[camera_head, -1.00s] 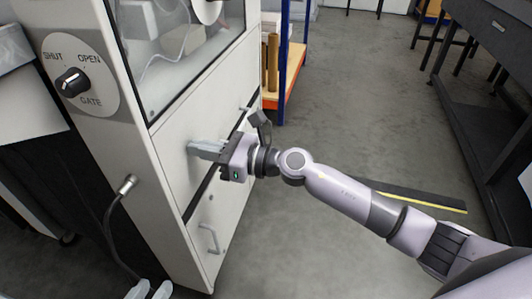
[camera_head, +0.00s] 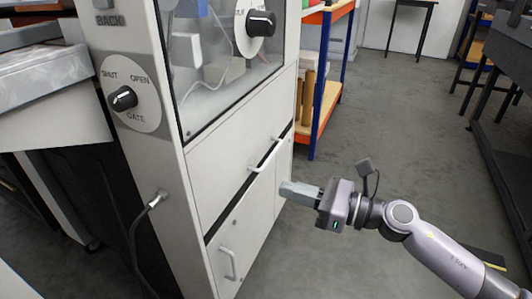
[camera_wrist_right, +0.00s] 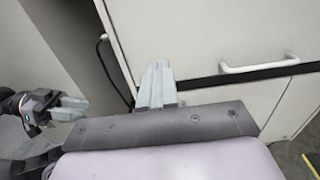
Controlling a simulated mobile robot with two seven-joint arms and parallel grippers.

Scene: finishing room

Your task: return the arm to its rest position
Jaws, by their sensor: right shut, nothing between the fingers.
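My right gripper (camera_head: 288,189) points left in the head view, its two pale fingers together and empty. It overlaps the lower right edge of the white cabinet (camera_head: 235,165) in the picture; I cannot tell the exact gap. In the right wrist view its fingertips (camera_wrist_right: 158,68) show against the cabinet front, with nothing between them. My left gripper (camera_wrist_right: 72,107) shows at the left of the right wrist view, its fingers slightly apart and empty. It is out of the head view.
The cabinet has handles (camera_head: 266,158) and a gate dial (camera_head: 123,98). A hose (camera_head: 150,208) hangs at its side. A blue and orange shelf (camera_head: 325,85) stands behind. Dark tables (camera_head: 510,120) are at the right. Grey floor (camera_head: 400,130) between is clear.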

